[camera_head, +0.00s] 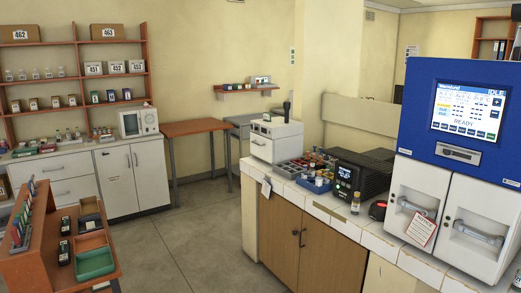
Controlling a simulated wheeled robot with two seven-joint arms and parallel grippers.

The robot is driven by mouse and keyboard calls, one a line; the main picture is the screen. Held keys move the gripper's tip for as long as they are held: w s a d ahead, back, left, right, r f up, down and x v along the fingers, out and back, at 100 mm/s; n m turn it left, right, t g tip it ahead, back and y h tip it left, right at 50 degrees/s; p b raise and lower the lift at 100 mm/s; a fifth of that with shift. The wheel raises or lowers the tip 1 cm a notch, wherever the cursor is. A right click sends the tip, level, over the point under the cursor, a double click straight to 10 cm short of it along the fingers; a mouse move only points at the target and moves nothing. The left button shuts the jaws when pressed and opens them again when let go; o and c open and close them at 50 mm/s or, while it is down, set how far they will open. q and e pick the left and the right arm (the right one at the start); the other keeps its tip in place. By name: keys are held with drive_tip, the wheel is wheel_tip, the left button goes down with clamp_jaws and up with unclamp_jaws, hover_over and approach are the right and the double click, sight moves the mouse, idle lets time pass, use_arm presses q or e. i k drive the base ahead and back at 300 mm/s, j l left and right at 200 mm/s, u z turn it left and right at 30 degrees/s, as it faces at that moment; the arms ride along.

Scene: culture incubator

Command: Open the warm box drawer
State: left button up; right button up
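No label that reads as warm box can be made out. A large blue and white machine (450,100) stands on the right counter with a lit screen (467,108) reading READY. Below the screen are two closed white fronts, the left one (416,188) with a red-edged paper tag (421,229) and the right one (484,215), each with a grey handle. A smaller white box (276,139) with a dark handle on its front stands at the counter's far end and looks closed. I cannot tell which is the warm box. Neither gripper is in view.
The right counter (330,205) also holds a black device (360,174), a small bottle (355,203) and blue trays of vials (315,184). A wooden bench (45,262) with a green tray (94,263) stands at left front. Open floor (190,240) lies between.

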sight(262, 148)
drive_tip(key=i+u, duration=0.25)
drive_tip(key=i, duration=1.1)
drive_tip(key=i+z, duration=0.1)
drive_tip(key=i, duration=0.5)
drive_tip(key=i+j, duration=0.1)
drive_tip(key=i, duration=0.45)
drive_tip(key=i+z, duration=0.1)
drive_tip(key=i, duration=0.5)
drive_tip(key=i+j, duration=0.15)
drive_tip(key=i, duration=0.4)
drive_tip(key=i+j+z, duration=0.1)
drive_tip(key=i, duration=0.5)
drive_tip(key=i+j, duration=0.15)
drive_tip(key=i, duration=0.4)
drive_tip(key=i+j+z, duration=0.1)
drive_tip(key=i, duration=0.45)
